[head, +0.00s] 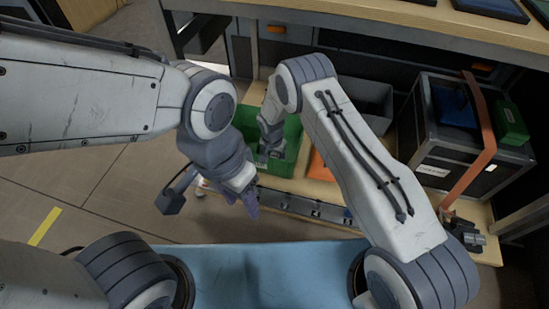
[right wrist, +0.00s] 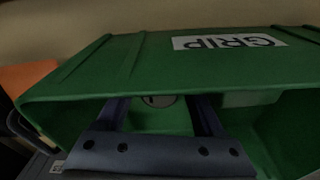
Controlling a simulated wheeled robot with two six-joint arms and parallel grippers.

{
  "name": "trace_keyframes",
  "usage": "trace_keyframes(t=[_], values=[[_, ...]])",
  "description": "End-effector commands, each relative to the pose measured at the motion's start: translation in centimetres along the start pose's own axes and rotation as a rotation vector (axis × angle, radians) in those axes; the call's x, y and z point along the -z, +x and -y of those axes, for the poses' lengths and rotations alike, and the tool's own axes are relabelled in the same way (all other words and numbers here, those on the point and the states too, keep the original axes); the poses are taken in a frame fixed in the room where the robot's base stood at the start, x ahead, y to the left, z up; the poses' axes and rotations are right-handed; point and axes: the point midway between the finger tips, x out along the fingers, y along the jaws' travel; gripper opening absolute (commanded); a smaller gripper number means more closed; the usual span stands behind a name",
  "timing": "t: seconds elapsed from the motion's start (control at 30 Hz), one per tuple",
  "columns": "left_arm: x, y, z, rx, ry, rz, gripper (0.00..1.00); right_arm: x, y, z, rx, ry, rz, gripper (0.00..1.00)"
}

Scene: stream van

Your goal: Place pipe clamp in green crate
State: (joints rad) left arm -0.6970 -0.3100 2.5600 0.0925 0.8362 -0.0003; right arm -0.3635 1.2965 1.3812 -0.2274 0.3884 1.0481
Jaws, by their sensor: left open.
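The green crate (head: 288,150) stands on the low shelf in the head view, partly hidden by my right arm. Its green wall with a "GRIP" label (right wrist: 150,50) fills much of the right wrist view. My right gripper (right wrist: 160,106) reaches into the crate, its two fingers apart. A small round grey piece (right wrist: 158,100) shows between the fingers, not visibly touching either; I cannot tell whether it is the pipe clamp. My left gripper (head: 245,197) is open and empty, in front of the shelf and left of the crate. No pipe clamp is clearly identifiable.
An orange surface (head: 320,167) lies right of the green crate. A grey bin (head: 370,98) is behind my right arm. A dark metal object (head: 467,236) sits at the shelf's right end.

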Motion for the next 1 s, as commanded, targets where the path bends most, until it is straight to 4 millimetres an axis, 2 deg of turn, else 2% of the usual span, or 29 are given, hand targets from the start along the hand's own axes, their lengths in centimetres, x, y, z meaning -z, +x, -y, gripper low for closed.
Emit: trace_keyframes(t=[0.03,0.07,0.33,0.47,0.57,0.8,1.0], values=[[0.0,0.0,0.0,0.000,0.000,0.000,0.50,0.0,0.0,0.0,0.000,0.000,0.000,0.91],[0.0,0.0,0.0,0.000,0.000,0.000,0.50,0.0,0.0,0.0,0.000,0.000,0.000,0.96],[0.0,-0.1,0.0,0.000,0.000,0.000,0.50,0.0,-0.1,0.0,0.000,0.000,0.000,0.96],[0.0,-0.7,-0.1,0.000,0.000,0.000,0.50,0.1,-0.9,0.0,0.000,0.000,0.000,0.96],[0.1,-1.5,-0.1,0.000,0.000,0.000,0.50,0.1,-2.6,0.0,0.001,0.000,-0.001,0.96],[0.2,-4.0,-0.3,0.000,0.000,0.000,0.50,0.1,-8.0,0.1,0.002,0.000,-0.001,0.96],[0.3,-5.2,-0.4,0.000,0.000,0.000,0.50,0.1,-11.2,0.0,0.000,-0.001,0.000,0.96]])
